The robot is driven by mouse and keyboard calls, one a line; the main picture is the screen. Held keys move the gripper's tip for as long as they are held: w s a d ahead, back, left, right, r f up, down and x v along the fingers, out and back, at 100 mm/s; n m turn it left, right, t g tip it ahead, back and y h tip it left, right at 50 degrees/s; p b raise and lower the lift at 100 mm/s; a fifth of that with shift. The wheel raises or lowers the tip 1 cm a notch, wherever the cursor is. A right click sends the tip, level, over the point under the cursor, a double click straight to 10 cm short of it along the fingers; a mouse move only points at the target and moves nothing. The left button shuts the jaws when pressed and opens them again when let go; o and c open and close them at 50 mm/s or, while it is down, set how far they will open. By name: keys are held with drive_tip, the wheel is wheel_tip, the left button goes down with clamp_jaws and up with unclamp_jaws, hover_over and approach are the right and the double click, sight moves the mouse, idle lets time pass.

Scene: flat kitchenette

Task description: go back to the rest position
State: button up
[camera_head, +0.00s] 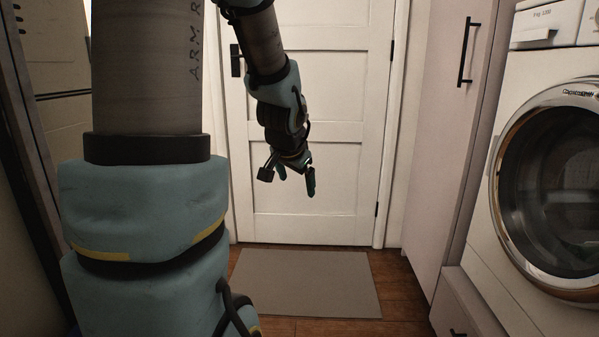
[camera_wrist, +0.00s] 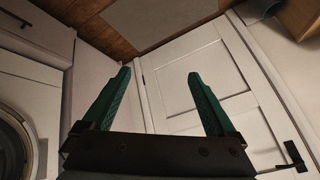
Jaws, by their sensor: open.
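My gripper (camera_head: 291,176) hangs in the air in front of the closed white door (camera_head: 310,110) in the head view, pointing downward. In the wrist view my gripper (camera_wrist: 158,80) has its two green fingers well apart, with nothing between them. The white door (camera_wrist: 205,75) shows behind the fingers there. No object is held. My upper arm fills the left part of the head view and hides what lies behind it.
A grey mat (camera_head: 305,283) lies on the wooden floor before the door. A washing machine (camera_head: 555,190) and a tall cabinet (camera_head: 445,140) with a black handle stand on the right. The air around the gripper looks clear.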

drive_tip(key=s+a+f+n+g+y+p, duration=0.1)
drive_tip(key=s+a+f+n+g, duration=0.2)
drive_tip(key=s, duration=0.5)
drive_tip(key=s+a+f+n+g+p, duration=0.1)
drive_tip(key=s+a+f+n+g, duration=0.25)
drive_tip(key=s, duration=0.45)
wheel_tip(320, 180, up, 29)
drive_tip(key=t+p, duration=0.1)
drive_tip(key=p, duration=2.7)
drive_tip(key=shift+w+d, duration=0.3)
drive_tip(key=shift+w, duration=0.05)
